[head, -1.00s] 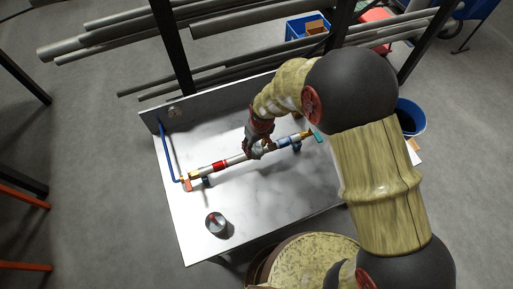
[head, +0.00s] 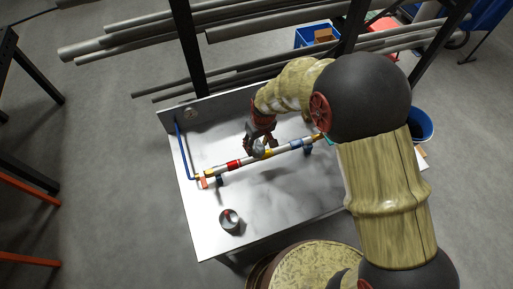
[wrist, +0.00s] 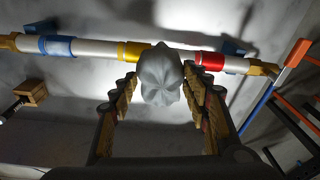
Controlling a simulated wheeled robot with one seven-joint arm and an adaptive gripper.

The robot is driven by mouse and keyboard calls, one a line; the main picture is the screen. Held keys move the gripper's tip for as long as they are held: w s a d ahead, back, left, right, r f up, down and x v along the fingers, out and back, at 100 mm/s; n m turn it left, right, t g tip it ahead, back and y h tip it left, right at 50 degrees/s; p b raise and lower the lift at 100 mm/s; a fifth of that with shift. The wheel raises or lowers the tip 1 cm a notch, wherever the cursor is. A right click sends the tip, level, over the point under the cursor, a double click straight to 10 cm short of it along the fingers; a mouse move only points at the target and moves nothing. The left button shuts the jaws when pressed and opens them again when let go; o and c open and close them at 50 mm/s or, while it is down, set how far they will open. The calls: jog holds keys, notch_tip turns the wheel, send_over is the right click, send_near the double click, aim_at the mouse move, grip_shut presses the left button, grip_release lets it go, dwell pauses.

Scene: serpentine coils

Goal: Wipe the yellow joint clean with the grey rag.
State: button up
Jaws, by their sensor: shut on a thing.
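My gripper (wrist: 160,98) is shut on the grey rag (wrist: 160,75), a bunched lump between the fingertips. In the head view my gripper (head: 259,145) is over the middle of the pipe. The yellow joint (wrist: 131,51) is a band on the pipe, just left of the rag in the wrist view, and its right end may be hidden by it. In the head view the yellow joint (head: 267,153) shows just right of my gripper. The rag overlaps the pipe between the yellow and red bands; I cannot tell whether it touches.
The pipe also carries a red band (head: 234,164) and a blue band (head: 296,144), with valves near both ends. A metal can (head: 229,220) stands on the white bench (head: 205,240). A back panel and pipe rack stand behind. The front right of the bench is clear.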

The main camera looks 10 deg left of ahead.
jog(key=shift+r+p, duration=0.55)
jog(key=shift+r, duration=0.9)
